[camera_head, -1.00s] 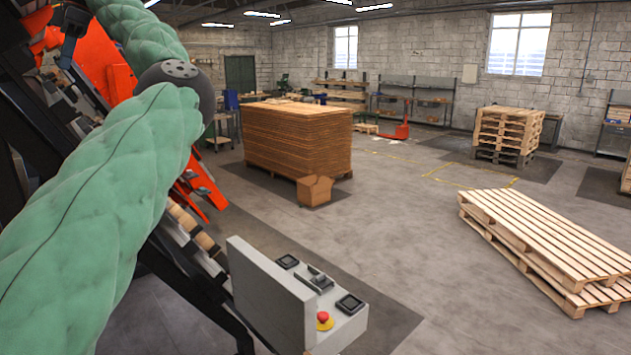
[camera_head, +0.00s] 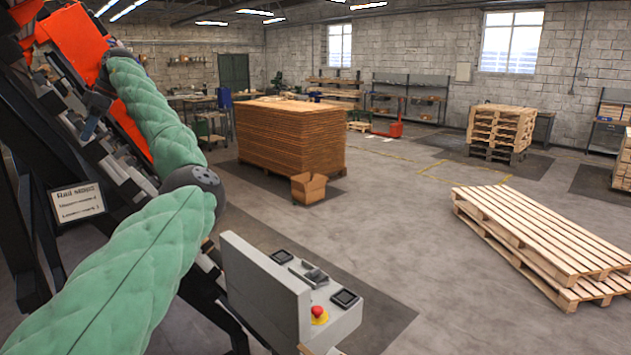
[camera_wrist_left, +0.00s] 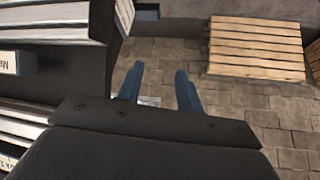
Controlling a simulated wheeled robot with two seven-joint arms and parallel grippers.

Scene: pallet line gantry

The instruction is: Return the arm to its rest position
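My left arm, in a green quilted sleeve, comes in from the lower left of the head view. Its elbow is bent at a dark round joint, and its forearm runs up and left beside the orange and black machine (camera_head: 75,45). I cannot make out its fingers clearly there. In the left wrist view my left gripper (camera_wrist_left: 158,88) has its two blue-grey fingers apart with nothing between them. A stone-like paved floor lies beyond them. My right gripper is in neither view.
A grey control box (camera_head: 335,310) with a red button stands close in front. A small label sign (camera_head: 78,203) is at the left. A brown cardboard stack (camera_head: 290,138), an open carton (camera_head: 308,188) and low pallets (camera_head: 540,235) stand on the floor. The central floor is clear.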

